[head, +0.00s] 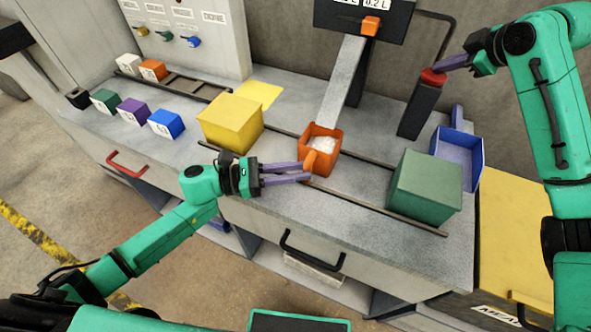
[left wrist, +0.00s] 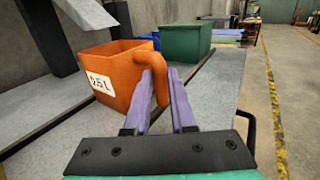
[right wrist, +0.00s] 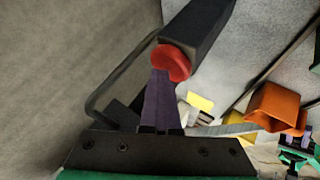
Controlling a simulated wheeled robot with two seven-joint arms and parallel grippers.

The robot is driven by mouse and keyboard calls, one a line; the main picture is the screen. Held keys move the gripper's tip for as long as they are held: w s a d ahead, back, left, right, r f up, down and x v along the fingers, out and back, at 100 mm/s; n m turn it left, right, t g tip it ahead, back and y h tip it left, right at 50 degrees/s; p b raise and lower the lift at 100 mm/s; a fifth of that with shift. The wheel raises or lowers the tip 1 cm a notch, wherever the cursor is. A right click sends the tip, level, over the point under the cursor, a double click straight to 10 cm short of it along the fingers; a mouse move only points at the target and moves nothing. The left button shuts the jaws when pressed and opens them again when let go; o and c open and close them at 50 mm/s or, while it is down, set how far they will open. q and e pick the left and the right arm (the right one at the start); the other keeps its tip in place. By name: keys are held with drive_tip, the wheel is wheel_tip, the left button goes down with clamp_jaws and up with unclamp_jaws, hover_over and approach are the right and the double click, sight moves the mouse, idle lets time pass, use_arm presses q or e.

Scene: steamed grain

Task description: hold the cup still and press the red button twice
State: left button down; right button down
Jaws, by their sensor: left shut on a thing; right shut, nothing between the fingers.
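The orange cup (head: 321,141) stands on the counter below the grey chute (head: 343,82), with pale grain inside. In the left wrist view the cup (left wrist: 117,68) bears a "0.5 L" label. My left gripper (head: 308,171) is shut on the cup's handle (left wrist: 158,75). The red button (head: 433,77) tops a dark post (head: 420,110) at the back right. My right gripper (head: 440,68) is shut and empty, its fingertips at the button. In the right wrist view the fingertips overlap the lower edge of the button (right wrist: 172,63); whether it is pressed in cannot be told.
A yellow box (head: 230,124) stands left of the cup. A green box (head: 425,187) and an open blue bin (head: 459,158) stand to the right. Small coloured blocks (head: 133,111) line the left side. A dark dispenser panel (head: 362,20) hangs above the chute.

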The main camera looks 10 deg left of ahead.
sight(440, 75)
drive_tip(key=shift+s+f, duration=0.15)
drive_tip(key=shift+f, duration=1)
drive_tip(key=r, duration=0.2)
drive_tip(key=w+r, duration=0.1)
drive_tip(key=r, duration=0.2)
drive_tip(key=shift+w+d+r, duration=0.1)
drive_tip(key=shift+d+r, duration=0.1)
drive_tip(key=shift+r, duration=0.3)
drive_tip(key=shift+r, duration=0.15)
idle(1.5)
